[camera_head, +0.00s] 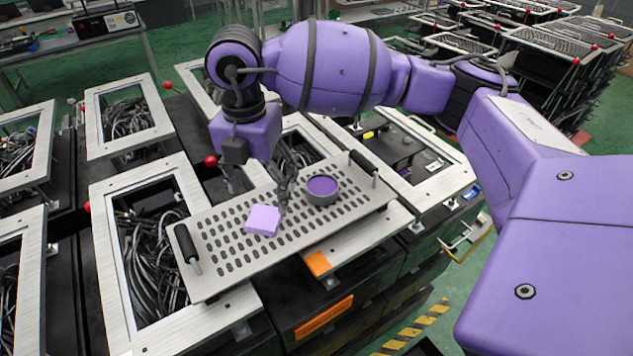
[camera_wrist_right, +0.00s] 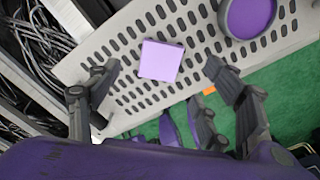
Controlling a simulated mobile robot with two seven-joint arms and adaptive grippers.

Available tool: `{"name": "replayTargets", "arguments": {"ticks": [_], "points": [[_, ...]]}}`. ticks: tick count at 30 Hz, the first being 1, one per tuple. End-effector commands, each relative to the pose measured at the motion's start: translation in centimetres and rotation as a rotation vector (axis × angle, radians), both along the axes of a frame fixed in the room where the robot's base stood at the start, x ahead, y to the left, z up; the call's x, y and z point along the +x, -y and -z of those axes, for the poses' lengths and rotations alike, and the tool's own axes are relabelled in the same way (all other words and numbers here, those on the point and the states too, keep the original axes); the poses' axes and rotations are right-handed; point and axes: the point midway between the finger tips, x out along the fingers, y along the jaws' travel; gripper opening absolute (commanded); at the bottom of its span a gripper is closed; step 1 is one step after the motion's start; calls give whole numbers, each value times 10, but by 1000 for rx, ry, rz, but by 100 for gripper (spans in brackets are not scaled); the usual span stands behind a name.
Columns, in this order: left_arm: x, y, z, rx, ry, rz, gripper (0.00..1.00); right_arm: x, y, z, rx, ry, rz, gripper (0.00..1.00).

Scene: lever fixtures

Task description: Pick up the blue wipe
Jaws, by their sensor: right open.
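The wipe is a small, flat, light purple square (camera_head: 263,220), rather than plainly blue. It lies on the perforated metal tray (camera_head: 215,262), left of a round cup with a purple inside (camera_head: 322,186). In the right wrist view the wipe (camera_wrist_right: 161,61) lies between and beyond my open right fingers, with a gap on both sides. My right gripper (camera_head: 258,196) is open and empty, pointing down over the tray just behind the wipe. One finger is close to the cup in the head view; I cannot tell whether it touches anything. My left gripper does not show clearly.
The tray has black handles (camera_head: 186,244) at its ends and rests across metal-framed boxes, one holding dark cables (camera_head: 152,255). Red-knobbed levers (camera_head: 210,161) stand behind it. An orange tag (camera_head: 317,263) sits at the front. Green floor shows at lower right.

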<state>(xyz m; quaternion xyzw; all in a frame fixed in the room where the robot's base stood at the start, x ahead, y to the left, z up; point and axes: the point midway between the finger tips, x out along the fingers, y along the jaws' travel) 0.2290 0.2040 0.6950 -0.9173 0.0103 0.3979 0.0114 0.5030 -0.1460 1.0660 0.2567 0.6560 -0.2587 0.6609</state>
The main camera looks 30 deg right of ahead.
Motion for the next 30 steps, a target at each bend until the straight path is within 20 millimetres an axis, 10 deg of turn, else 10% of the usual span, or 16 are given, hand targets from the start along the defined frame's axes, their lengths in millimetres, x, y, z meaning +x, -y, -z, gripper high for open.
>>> {"name": "replayTargets", "arguments": {"ticks": [20,30], "points": [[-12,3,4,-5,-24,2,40,-4,-4,62,4,-6,-2,73],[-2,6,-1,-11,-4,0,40,-4,-4,61,4,-4,-2,40]]}}
